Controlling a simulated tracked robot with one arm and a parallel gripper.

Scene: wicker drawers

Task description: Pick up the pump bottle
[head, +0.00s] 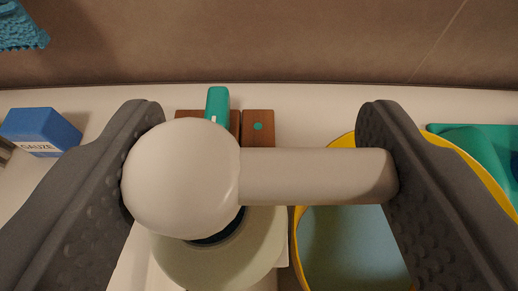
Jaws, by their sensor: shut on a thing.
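The pump bottle shows from above, close to the camera. Its white pump head (182,180) has a round top and a thick spout pointing right. Its pale body (225,252) lies below the head, partly hidden by it. My gripper (262,175) has one dark textured finger on each side. The left finger presses against the round top and the right finger against the spout's end, so the jaws are shut on the pump head. I cannot tell whether the bottle's base touches the surface.
A yellow-rimmed container (300,250) stands close on the right, partly behind the right finger. A blue gauze box (42,131) is at left. A wooden block (258,127) and a teal item (217,104) lie behind the bottle. A brown wall (260,40) closes the back.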

